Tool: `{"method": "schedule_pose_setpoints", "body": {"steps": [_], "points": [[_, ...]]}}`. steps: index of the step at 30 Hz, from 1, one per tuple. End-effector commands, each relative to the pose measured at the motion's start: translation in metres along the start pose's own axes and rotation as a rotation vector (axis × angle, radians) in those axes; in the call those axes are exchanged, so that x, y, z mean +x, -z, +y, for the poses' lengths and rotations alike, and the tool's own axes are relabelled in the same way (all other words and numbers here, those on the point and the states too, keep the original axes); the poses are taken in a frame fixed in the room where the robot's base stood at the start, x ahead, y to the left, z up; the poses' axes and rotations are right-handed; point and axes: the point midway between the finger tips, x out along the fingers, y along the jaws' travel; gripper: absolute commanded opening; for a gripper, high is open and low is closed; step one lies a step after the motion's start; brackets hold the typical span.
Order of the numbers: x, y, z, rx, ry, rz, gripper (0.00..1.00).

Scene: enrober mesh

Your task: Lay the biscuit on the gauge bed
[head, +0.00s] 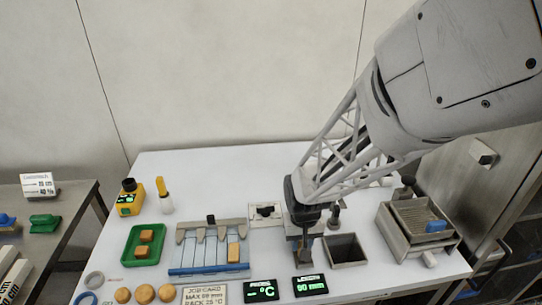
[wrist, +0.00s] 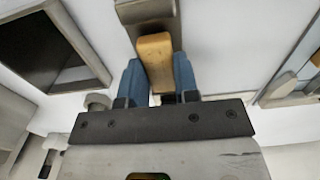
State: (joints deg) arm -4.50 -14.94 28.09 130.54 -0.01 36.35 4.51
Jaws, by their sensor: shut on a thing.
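My gripper (head: 306,232) is over the middle-right of the white table in the head view. In the wrist view its two blue fingers (wrist: 157,82) are shut on the tan, oblong biscuit (wrist: 155,58), one on each side. The biscuit's far end overlaps a grey metal piece (wrist: 147,12), which looks like the gauge bed. I cannot tell whether the biscuit touches it. In the head view the gripper hides the biscuit and most of the gauge. A green display reading 90 mm (head: 310,286) stands in front of it.
An open square bin (head: 346,251) stands just right of the gripper. A slatted rack (head: 232,270) with a biscuit on it lies to the left, beside a green tray (head: 144,246) with two biscuits. A grey box with a blue block (head: 416,228) stands at the right.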

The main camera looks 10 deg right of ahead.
Motion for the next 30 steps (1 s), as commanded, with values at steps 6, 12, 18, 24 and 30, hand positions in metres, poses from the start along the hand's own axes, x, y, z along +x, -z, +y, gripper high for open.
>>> {"method": "schedule_pose_setpoints", "body": {"steps": [6,12,18,24,30], "points": [[0.0037,0.0002,0.0000,0.000,0.000,0.001,0.15],[0.0046,0.0001,0.0000,0.000,0.000,0.001,0.15],[0.0063,0.0002,0.0000,0.000,0.000,0.001,0.44],[0.0063,0.0002,0.0000,0.000,0.000,0.001,0.54],[0.0053,0.0002,0.0000,0.000,0.000,0.001,0.54]]}}
